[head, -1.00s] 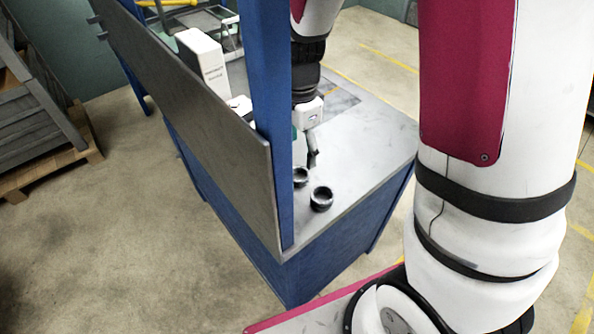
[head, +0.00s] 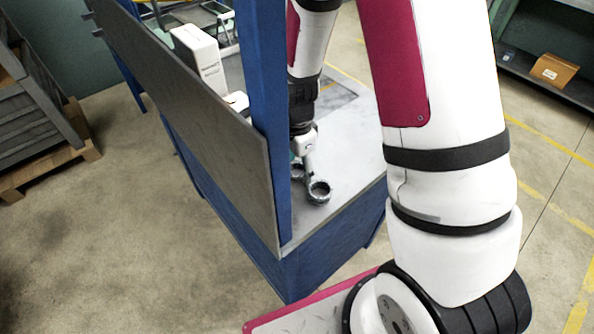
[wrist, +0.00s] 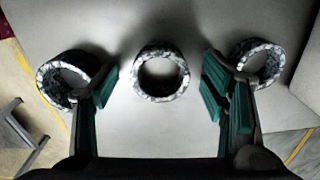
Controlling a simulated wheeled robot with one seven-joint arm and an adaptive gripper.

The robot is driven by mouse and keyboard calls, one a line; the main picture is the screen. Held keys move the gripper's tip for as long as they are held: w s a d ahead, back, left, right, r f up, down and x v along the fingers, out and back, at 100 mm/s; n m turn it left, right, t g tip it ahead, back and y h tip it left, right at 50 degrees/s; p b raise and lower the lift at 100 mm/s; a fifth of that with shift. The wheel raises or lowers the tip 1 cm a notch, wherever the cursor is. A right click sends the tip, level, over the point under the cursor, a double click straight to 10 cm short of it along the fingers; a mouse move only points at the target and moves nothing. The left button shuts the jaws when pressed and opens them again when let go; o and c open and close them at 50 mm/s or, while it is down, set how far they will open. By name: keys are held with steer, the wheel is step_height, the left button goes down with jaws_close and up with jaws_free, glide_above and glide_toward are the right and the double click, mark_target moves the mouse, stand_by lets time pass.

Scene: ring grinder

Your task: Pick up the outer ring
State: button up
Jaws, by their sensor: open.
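Three dark metal rings lie on the grey table top. In the wrist view, one ring (wrist: 162,72) is in the middle, one ring (wrist: 50,75) at left and one ring (wrist: 270,62) at right. They look alike, so I cannot tell which is the outer ring. My gripper (wrist: 160,84) is open and empty, its green-padded fingers on either side of the middle ring in the picture. The left and right fingers partly cover the side rings. In the head view my gripper (head: 308,172) is close by the front ring (head: 319,191); contact cannot be told.
The grey table (head: 345,165) has a blue frame with a post (head: 268,110) and a grey side panel (head: 190,110) left of my gripper. A white machine (head: 200,58) stands behind the panel. The table top right of the rings is clear.

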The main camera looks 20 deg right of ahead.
steer(key=c, duration=1.3)
steer(key=shift+r, duration=0.1)
